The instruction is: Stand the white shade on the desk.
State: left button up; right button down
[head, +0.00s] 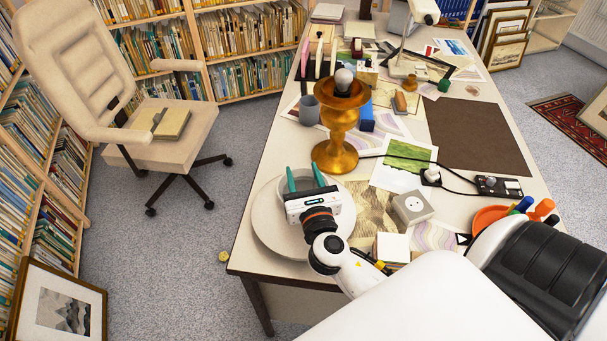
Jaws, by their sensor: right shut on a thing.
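The white shade (266,234) is a pale, round, wide piece at the near left corner of the desk (252,205). My right gripper (304,176) comes in from the lower right with two teal fingers and is shut on the shade. The gripper body and wrist hide the shade's middle and right part. I cannot tell whether its lower edge touches the desk. A golden lamp base (337,122) with a bulb (343,79) stands upright just beyond the shade, without a shade on it. My left gripper is not in view.
A grey mug (309,111) stands left of the lamp base. A brown mat (477,136) is bare. An office chair (150,140) stands left of the desk.

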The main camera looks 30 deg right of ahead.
jog(key=shift+f+b, duration=0.3)
jog(key=shift+f, duration=0.1)
jog(key=c, duration=0.6)
grip_release()
jog(key=shift+c, duration=0.2)
jog(key=shift+f, duration=0.15)
jog(key=b+v, duration=0.3)
jog(key=v, duration=0.8)
jog(key=shift+s+a, duration=0.25)
jog(key=shift+s, duration=0.25)
